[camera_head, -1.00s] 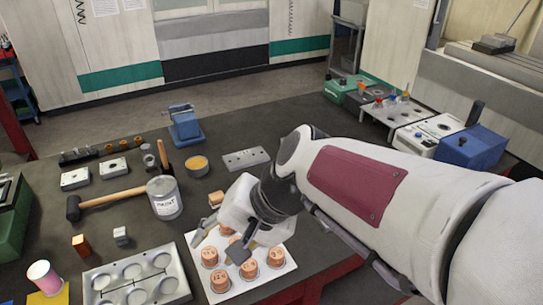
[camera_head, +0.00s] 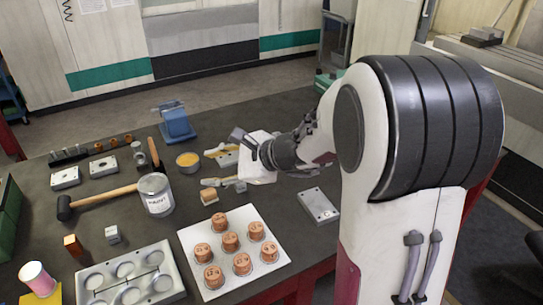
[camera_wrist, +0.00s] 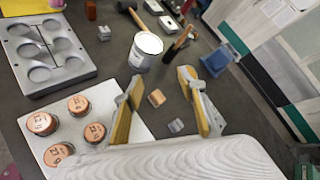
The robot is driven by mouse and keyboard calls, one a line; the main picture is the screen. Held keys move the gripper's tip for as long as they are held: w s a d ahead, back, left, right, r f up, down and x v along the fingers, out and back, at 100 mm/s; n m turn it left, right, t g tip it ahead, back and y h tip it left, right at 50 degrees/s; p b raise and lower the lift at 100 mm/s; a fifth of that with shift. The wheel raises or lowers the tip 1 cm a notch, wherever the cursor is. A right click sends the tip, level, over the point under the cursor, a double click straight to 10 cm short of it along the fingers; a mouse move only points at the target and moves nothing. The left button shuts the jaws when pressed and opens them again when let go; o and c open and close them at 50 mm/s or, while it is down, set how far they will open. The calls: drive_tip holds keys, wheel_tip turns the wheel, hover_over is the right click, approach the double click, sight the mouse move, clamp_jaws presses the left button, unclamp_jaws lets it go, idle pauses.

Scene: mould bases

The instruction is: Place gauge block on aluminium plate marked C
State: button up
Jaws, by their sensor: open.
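Two small grey metal blocks are in view, and I cannot tell which is the gauge block. One (camera_head: 240,187) lies close to my lower finger; the wrist view shows it (camera_wrist: 176,125) between the open fingers, below them. The other (camera_head: 112,234) stands near the moulding tray. My gripper (camera_head: 212,167) is open and empty above the table; its fingers (camera_wrist: 156,84) frame a small tan block (camera_wrist: 156,97) too. Metal plates lie at right (camera_head: 318,205) and at left (camera_head: 66,177), (camera_head: 103,168). No letter is readable.
A white board (camera_head: 190,237) with several copper cylinders lies in front, beside a cavity tray (camera_head: 130,255). An orange block (camera_head: 72,244) is at left.

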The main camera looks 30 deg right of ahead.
drive_tip(key=w+d+f+m+t+h, duration=0.1)
drive_tip(key=w+d+f+m, duration=0.25)
drive_tip(key=d, duration=0.25)
drive_tip(key=w+d+f+m+t+h, duration=0.2)
drive_tip(key=w+d+m, duration=0.1)
drive_tip(key=d+m, duration=0.15)
drive_tip(key=m+h, duration=0.4)
drive_tip(key=m, duration=0.3)
hover_over(285, 174)
drive_tip(key=shift+t, duration=0.4)
wheel_tip(285, 174, down, 9)
drive_tip(key=shift+r, duration=0.2)
drive_tip(key=shift+x, duration=1.35)
drive_tip(key=shift+w, duration=0.15)
drive_tip(key=shift+d+x, duration=0.2)
drive_tip(key=shift+x, duration=2.25)
drive_tip(key=shift+r, duration=0.1)
clamp_jaws()
